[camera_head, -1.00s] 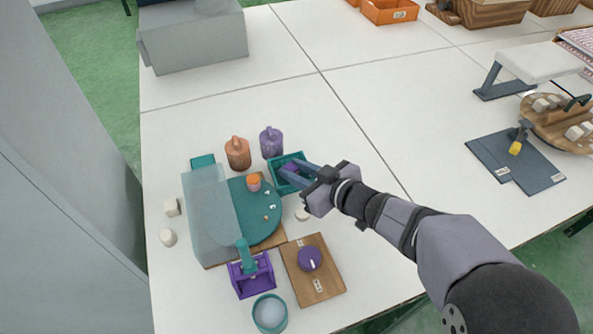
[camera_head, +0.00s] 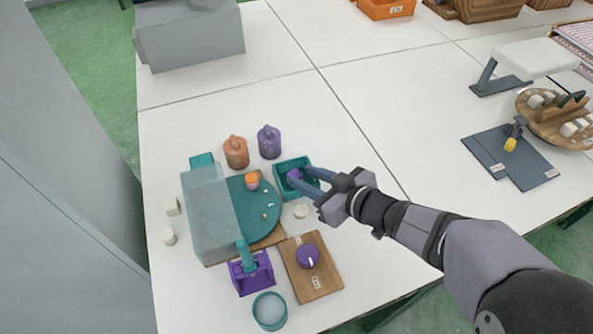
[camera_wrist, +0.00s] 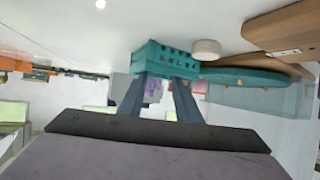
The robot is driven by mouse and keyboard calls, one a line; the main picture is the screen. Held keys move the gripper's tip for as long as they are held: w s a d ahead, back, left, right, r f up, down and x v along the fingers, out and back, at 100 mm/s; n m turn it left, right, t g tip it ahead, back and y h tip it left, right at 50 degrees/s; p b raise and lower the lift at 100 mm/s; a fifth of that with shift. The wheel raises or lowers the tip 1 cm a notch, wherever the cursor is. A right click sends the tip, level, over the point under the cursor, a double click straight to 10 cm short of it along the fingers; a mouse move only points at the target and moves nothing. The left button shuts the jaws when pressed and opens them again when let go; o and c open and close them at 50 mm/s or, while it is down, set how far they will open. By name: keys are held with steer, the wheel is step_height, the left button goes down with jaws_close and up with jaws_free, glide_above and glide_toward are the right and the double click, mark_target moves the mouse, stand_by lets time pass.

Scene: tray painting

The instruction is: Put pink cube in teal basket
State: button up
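The teal basket (camera_head: 311,196) stands on the white table to the right of the teal turntable. A purple-pink cube (camera_head: 294,174) shows inside the basket, between my fingertips. My gripper (camera_head: 299,175) reaches in from the right over the basket's rim, with its two fingers apart. In the wrist view the basket (camera_wrist: 160,58) shows its slotted wall beyond the fingers (camera_wrist: 160,85). The purple-pink cube (camera_wrist: 153,86) is near the left finger, with a gap to the right finger. The fingertips are partly hidden.
A teal turntable (camera_head: 262,212) with a clear grey cover and an orange piece (camera_head: 252,182) is left of the basket. An orange jar (camera_head: 236,153) and a purple jar (camera_head: 269,142) stand behind. A white disc (camera_head: 301,211) lies close in front.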

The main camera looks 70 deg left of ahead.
steer(key=v, duration=0.7)
steer(key=shift+r+b, duration=0.2)
steer(key=shift+b, duration=0.2)
